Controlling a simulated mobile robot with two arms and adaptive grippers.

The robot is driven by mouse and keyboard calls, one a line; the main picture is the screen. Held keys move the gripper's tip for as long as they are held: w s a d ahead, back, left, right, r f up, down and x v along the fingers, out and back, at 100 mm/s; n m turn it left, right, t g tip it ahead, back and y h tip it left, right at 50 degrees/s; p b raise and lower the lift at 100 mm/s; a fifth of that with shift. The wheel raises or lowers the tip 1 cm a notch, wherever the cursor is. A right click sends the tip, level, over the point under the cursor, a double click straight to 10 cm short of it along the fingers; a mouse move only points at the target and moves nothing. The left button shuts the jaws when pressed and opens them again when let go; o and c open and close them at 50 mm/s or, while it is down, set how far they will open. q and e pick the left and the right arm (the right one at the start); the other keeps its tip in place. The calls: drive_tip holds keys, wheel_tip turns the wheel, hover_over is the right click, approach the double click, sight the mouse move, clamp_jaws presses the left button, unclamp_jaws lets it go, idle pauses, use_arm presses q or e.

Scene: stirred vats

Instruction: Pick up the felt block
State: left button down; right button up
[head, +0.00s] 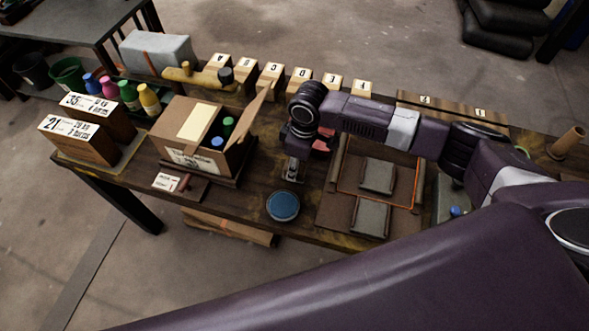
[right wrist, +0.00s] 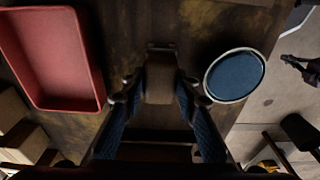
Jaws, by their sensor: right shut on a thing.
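My right gripper (head: 292,172) reaches down over the wooden table, left of the brown tray with the grey pads. In the right wrist view my right gripper (right wrist: 157,95) is shut on a small grey-brown block, which I take to be the felt block (right wrist: 160,78). The block sits between the two fingertips, and its lower part is hidden by them. In the head view the block is too small and covered to make out clearly. I cannot tell whether it touches the table. My left gripper is not in the head view.
A round blue dish (head: 283,206) lies close to the gripper, at the table's front edge. A red tray (right wrist: 50,60) lies on its other side. An open cardboard box (head: 193,145) with bottles stands to the left. A brown tray (head: 405,195) with grey pads lies right.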

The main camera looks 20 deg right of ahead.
drive_tip(key=shift+r, duration=0.1)
wheel_tip(320, 180, up, 20)
drive_tip(key=b, duration=0.1)
idle(0.4)
drive_tip(key=o, duration=0.6)
drive_tip(key=c, duration=0.4)
drive_tip(key=shift+c, duration=0.2)
